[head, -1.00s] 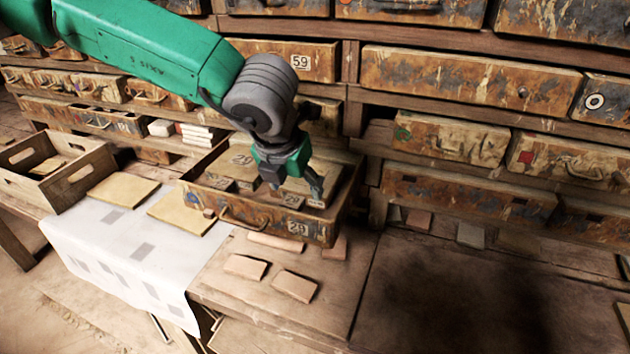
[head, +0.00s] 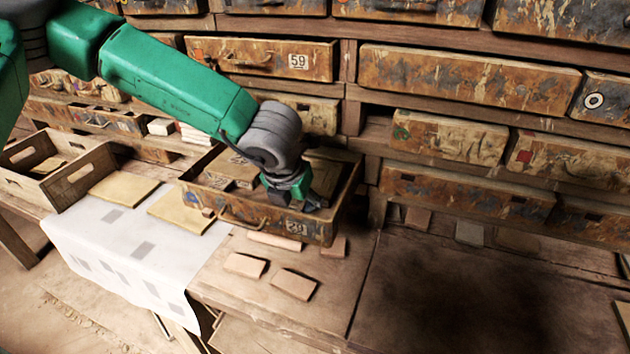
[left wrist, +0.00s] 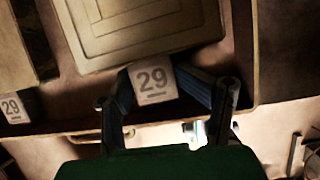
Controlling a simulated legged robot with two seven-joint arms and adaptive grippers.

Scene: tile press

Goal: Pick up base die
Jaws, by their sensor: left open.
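An open, worn drawer (head: 262,217) with a 29 label holds several dies. In the left wrist view, a pale die (left wrist: 140,28) with a stepped rectangular relief lies below my left gripper (head: 298,204), and a white tab marked 29 (left wrist: 152,83) is at its near edge. My left gripper is open and low inside the drawer's front right part. In the left wrist view its fingers (left wrist: 154,92) stand on either side of the tab; contact cannot be told. Another die shows at the drawer's left (head: 232,168). I cannot tell which is the base die. My right gripper is not in view.
The drawer's walls rise close around my left gripper. Loose tan tiles (head: 293,284) lie on the bench in front. A white sheet (head: 120,240), flat tan boards (head: 124,189) and a wooden crate (head: 75,180) are left. The bench at right is mostly clear.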

